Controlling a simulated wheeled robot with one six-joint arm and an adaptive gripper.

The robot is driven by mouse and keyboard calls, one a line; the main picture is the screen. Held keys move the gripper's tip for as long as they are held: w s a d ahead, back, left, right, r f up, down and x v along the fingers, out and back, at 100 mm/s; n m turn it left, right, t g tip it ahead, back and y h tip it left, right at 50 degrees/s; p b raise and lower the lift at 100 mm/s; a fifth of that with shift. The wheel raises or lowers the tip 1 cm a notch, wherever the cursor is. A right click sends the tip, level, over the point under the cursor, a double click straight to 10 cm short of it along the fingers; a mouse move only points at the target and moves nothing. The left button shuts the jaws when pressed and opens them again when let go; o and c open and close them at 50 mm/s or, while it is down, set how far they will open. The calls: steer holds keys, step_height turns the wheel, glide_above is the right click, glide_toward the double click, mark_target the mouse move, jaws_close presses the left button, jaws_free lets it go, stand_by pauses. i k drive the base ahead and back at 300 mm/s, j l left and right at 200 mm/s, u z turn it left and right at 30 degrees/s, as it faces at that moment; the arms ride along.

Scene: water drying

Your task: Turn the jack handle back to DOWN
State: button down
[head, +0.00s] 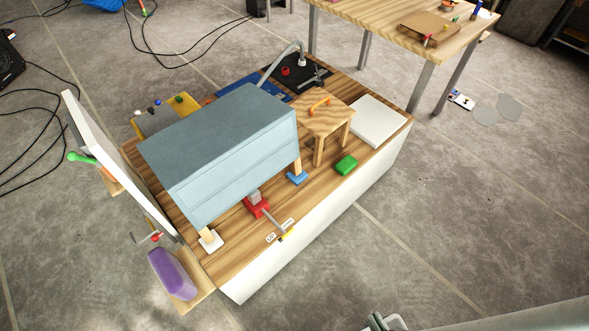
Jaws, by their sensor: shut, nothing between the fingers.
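A small red jack (257,207) with a grey top stands on the wooden platform under the front edge of a blue-grey cabinet (225,150). Its grey handle (273,222) points toward the platform's front edge and ends in a yellow grip (288,235). A white label reading UP (270,238) lies left of the handle. A second label (287,223) lies to its right, its text too small to read. My gripper (385,323) shows only in part at the bottom edge, shut and empty, well away from the handle. Its fingertips are mostly cut off.
One cabinet leg stands on a white pad (211,242), another by a blue block (297,178). A green block (346,165) and a small wooden stool (322,118) stand to the right. A purple block (172,274) is at the left end. The floor in front is clear.

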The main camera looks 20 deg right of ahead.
mark_target(285, 234)
steer(key=k+l+u, duration=0.15)
steer(key=k, duration=0.5)
steer(key=u, duration=0.5)
steer(key=i+l+u, duration=0.1)
steer(key=l+u, duration=0.6)
steer(key=l, duration=0.15)
steer(key=l+u, duration=0.35)
steer(key=l, duration=0.85)
steer(key=k+l+u, duration=0.1)
steer(key=l, duration=0.6)
